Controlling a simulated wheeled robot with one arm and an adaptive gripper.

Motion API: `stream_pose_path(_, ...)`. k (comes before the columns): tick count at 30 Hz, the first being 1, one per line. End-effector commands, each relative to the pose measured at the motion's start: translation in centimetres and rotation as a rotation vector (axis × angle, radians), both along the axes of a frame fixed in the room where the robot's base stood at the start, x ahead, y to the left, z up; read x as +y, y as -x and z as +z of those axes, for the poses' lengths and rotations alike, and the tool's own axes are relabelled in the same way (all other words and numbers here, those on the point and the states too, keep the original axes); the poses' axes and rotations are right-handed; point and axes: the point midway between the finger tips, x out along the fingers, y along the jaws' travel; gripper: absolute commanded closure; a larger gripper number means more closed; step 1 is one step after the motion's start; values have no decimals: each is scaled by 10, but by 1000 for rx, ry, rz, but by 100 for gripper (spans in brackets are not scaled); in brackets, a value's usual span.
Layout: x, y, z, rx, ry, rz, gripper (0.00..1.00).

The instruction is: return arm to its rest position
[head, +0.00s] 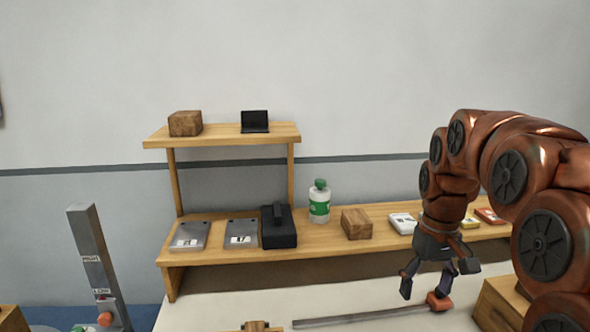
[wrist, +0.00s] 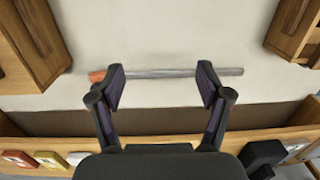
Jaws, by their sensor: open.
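My arm comes in from the right of the head view, and my gripper (head: 436,280) points down over the white tabletop (head: 210,312). Its two fingers are spread, with nothing between them. In the wrist view my gripper (wrist: 161,80) is also open. A grey rod (head: 360,317) with an orange end lies on the tabletop below the fingers. In the wrist view the rod (wrist: 165,73) runs crosswise past both fingertips, its orange end (wrist: 97,76) at the left. I cannot tell how high the fingers are above it.
A wooden shelf (head: 225,134) stands behind, holding a brown block (head: 185,123) and a small black laptop (head: 255,122). Below are grey cases, a black box (head: 278,228), a white-green bottle (head: 319,202) and a wooden block (head: 356,224). A wooden box (head: 497,305) stands right of my gripper.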

Motion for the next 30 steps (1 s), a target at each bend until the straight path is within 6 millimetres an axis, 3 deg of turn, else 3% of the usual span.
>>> stream_pose_path(5, 22, 46, 4, 18, 5, -7, 23)
stream_pose_path(15, 51, 136, -5, 49, 16, -43, 23)
stream_pose_path(24, 65, 219, -25, 80, 32, -94, 23)
stream_pose_path(30, 68, 259, -38, 93, 39, -124, 23)
